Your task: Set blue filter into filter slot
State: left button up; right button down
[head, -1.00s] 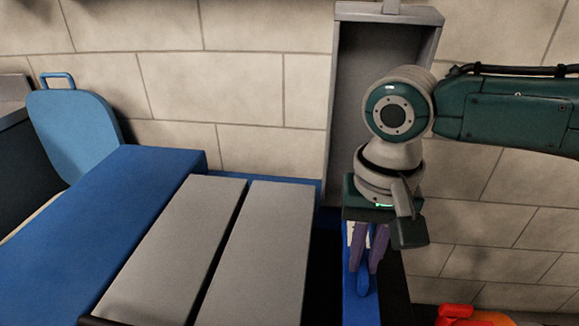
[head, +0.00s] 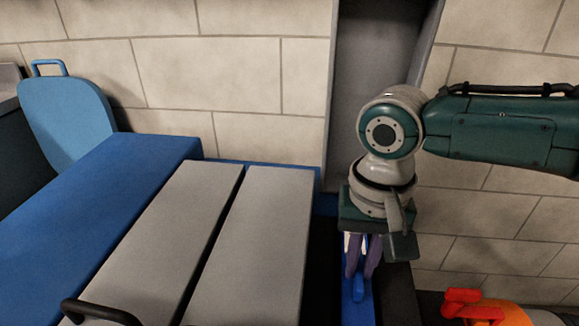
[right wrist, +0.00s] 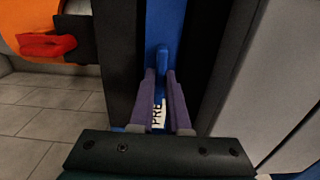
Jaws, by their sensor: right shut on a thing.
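The blue filter (head: 357,312) is a narrow blue piece with a blue handle and a white label reading "PRE". In the right wrist view the filter (right wrist: 173,25) stands edge-on between dark walls. My right gripper (head: 362,262) points down with its purple fingers shut on the filter's handle (right wrist: 162,62); the fingers (right wrist: 160,85) partly cover the label. The filter slot seems to be the dark gap (head: 323,265) beside the grey panels, but its bottom is hidden and I cannot tell how deep the filter sits. My left gripper is out of view.
Two grey panels (head: 260,240) lie beside a blue casing (head: 110,200). A black handle (head: 100,310) is at the front. A light-blue rounded panel (head: 68,120) leans at the left. A tall grey duct (head: 375,80) rises behind my arm. An orange item with red parts (head: 500,312) is at lower right.

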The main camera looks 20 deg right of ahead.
jog(key=c, duration=0.8)
grip_release()
notch_tip(320, 180, up, 15)
jog(key=p, duration=1)
